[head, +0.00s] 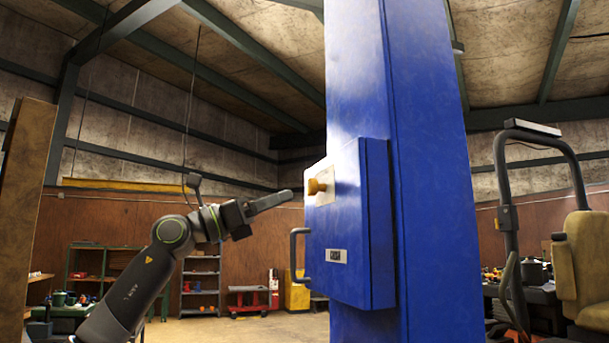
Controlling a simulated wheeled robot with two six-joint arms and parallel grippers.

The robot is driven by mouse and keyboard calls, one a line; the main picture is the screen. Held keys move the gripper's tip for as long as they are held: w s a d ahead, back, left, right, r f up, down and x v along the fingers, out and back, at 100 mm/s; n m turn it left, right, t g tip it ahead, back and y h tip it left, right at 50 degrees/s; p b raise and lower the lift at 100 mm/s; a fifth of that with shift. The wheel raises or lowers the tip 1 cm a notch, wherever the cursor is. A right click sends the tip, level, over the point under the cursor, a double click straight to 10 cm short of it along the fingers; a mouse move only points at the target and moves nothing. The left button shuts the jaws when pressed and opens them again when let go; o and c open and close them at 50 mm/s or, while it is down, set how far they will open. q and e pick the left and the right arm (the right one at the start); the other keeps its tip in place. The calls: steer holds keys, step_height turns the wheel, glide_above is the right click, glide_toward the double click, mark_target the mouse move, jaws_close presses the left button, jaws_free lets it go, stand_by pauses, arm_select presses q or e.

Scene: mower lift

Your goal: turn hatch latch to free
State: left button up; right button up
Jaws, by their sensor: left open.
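A blue hatch (347,230) sits on the side of a tall blue column (430,170). My right gripper is not in view.
A roll-bar frame (545,134) and a tan seat (585,265) stand to the right of the column. Shelves (201,285), a red cart (250,300) and a yellow cabinet (296,292) stand far back. The air around my left arm looks free.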

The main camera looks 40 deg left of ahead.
mark_target(308, 188)
arm_select(q)
steer(key=p+x, duration=0.4)
steer(key=x, duration=0.1)
steer(key=shift+w+r, duration=0.15)
steer(key=shift+r, duration=0.05)
steer(key=shift+p+x, duration=0.6)
steer(key=shift+x, duration=0.25)
steer(key=shift+d+f, duration=0.1)
steer(key=shift+f, duration=0.05)
steer(key=c, duration=1)
